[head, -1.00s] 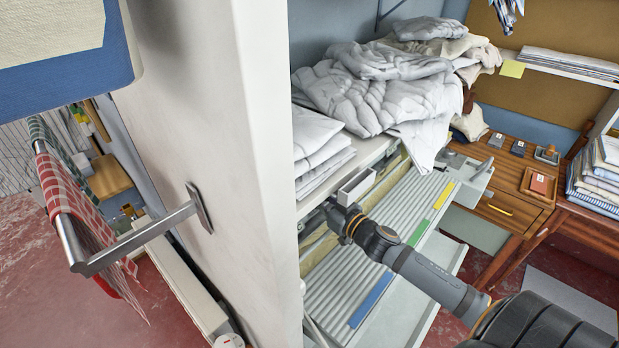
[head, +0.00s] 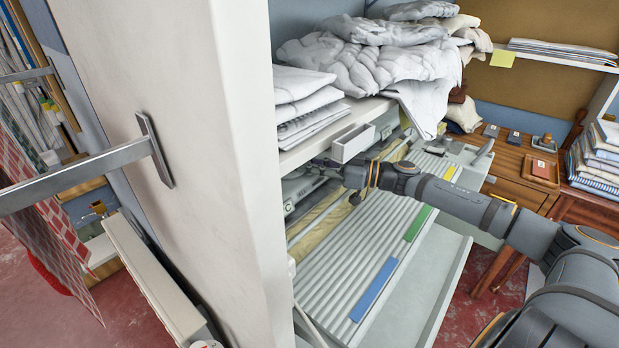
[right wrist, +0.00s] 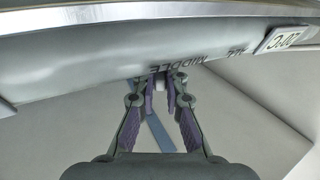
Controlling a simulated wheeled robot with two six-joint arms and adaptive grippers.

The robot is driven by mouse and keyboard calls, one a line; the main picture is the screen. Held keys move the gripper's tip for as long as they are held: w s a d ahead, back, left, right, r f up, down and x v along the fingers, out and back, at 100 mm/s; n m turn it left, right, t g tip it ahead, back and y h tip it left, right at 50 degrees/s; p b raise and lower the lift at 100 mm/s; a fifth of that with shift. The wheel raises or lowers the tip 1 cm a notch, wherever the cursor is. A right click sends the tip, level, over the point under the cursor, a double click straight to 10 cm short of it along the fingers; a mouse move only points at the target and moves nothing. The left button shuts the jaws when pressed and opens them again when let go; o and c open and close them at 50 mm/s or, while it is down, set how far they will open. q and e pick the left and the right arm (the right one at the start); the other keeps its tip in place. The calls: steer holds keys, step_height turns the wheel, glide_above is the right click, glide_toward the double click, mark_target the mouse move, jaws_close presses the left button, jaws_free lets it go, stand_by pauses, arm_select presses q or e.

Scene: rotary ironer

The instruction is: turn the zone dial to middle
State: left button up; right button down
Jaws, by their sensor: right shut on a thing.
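My right gripper (head: 322,168) reaches in under the shelf at the ironer's grey front panel. In the right wrist view, the gripper (right wrist: 160,84) is shut on a small pale piece, the zone dial (right wrist: 159,85), mostly hidden by the fingers. The panel (right wrist: 90,56) above it carries the upside-down words MIDDLE (right wrist: 182,65), right by the fingertips, and ALL (right wrist: 237,51), further right. Where the dial points cannot be made out. My left gripper is not in view.
A tall pale wall (head: 190,120) stands close on the left. The ribbed feed table (head: 370,240) below is clear.

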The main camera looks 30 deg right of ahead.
stand_by(0.4)
steer(key=c, duration=1.4)
jaws_free()
